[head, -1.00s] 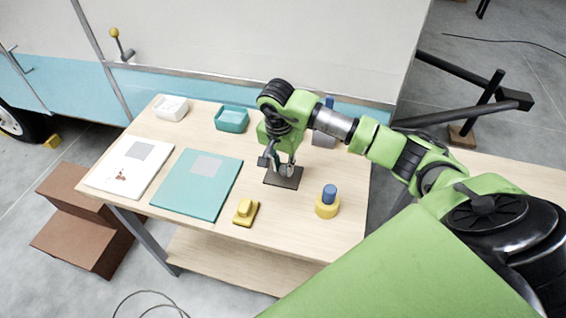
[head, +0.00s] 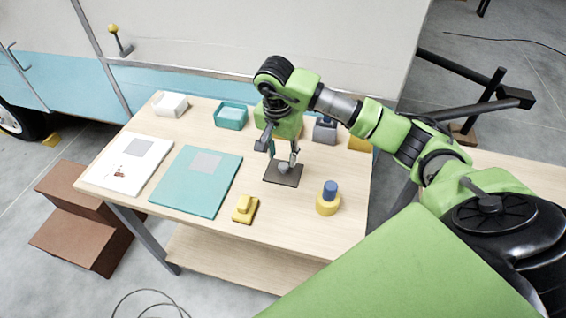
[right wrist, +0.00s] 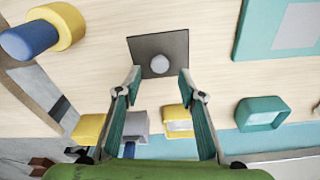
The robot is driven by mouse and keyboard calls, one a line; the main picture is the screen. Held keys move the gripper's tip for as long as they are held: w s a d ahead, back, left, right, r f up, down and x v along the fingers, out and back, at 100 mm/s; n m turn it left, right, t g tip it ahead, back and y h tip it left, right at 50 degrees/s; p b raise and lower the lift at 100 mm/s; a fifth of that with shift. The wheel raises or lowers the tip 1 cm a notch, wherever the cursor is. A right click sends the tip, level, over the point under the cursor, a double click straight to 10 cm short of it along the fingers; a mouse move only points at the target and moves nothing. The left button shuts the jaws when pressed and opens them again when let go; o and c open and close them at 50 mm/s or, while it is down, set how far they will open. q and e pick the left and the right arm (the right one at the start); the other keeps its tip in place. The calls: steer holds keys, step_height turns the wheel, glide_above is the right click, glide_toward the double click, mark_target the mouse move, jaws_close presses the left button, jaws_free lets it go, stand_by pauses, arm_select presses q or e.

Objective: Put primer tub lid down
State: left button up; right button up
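The lid (head: 290,179) is a dark square plate with a round grey knob. It lies flat on the wooden table, and it also shows in the right wrist view (right wrist: 140,45). My right gripper (head: 282,159) is just above the lid. Its fingers are spread apart on either side of the knob with nothing between them, as the right wrist view (right wrist: 160,76) shows. My left gripper is not in view.
A teal tub (head: 231,125), a white tub (head: 170,112), a grey block-like item (head: 325,135) and an open yellow tub (right wrist: 178,130) stand along the back. A teal panel (head: 195,188), a white panel (head: 125,172), a yellow block (head: 244,210) and a blue-topped yellow piece (head: 328,205) surround the lid.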

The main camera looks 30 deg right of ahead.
step_height(320, 180, up, 8)
steer(key=b, duration=0.1)
steer(key=shift+s+a, duration=0.25)
steer(key=shift+a, duration=0.2)
